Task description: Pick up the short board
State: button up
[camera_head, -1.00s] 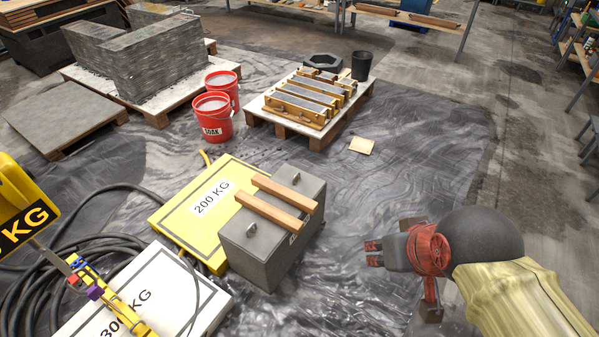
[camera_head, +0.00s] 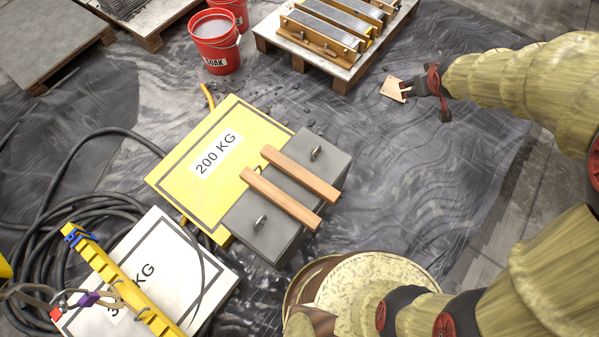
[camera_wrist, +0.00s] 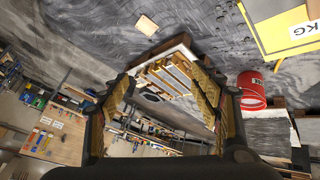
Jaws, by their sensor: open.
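A small pale wooden board (camera_head: 392,90) lies flat on the dark floor sheet, at the upper right of the head view. It also shows near the top of the wrist view (camera_wrist: 146,25), apart from the fingers and some distance off. Two longer reddish-brown boards (camera_head: 281,198) lie side by side across a grey concrete block (camera_head: 247,222). My gripper (camera_head: 409,90) overlaps the right edge of the pale board in the head view but is raised above the floor. In the wrist view my gripper (camera_wrist: 166,82) has its two fingers apart with nothing held between them.
A pallet (camera_head: 343,82) with metal-and-wood moulds stands left of my gripper, with red buckets (camera_head: 216,44) further left. A black hose (camera_head: 62,213) coils at left. The sheet around the pale board is clear.

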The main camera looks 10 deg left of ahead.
jog(key=w+a+f+n+y, duration=0.1)
jog(key=w+a+f+n, duration=0.15)
jog(key=f, duration=0.45)
jog(key=w+a+f+n+y, duration=0.1)
jog(key=w+a+f, duration=0.25)
jog(key=f, duration=0.35)
jog(key=n+g+y, duration=0.3)
jog(key=n+y, duration=0.1)
jog(key=y, duration=0.5)
send_near(299, 172)
jog(key=shift+w+d+f+p, duration=0.2)
jog(key=shift+d+f+p, duration=0.15)
jog(key=shift+f+p, duration=0.1)
jog(key=shift+s+a+f+n+y, duration=0.2)
jog(key=shift+a+n+y, duration=0.05)
jog(key=shift+y, duration=0.05)
jog(key=b+x, duration=0.1)
jog(key=x, duration=0.2)
jog(key=b+x, duration=0.2)
jog(key=x, duration=0.2)
jog(key=shift+w+a+r, duration=0.15)
jog(key=shift+w+a, duration=0.1)
jog(key=shift+w, duration=0.05)
jog(key=shift+r, duration=0.1)
grip_shut()
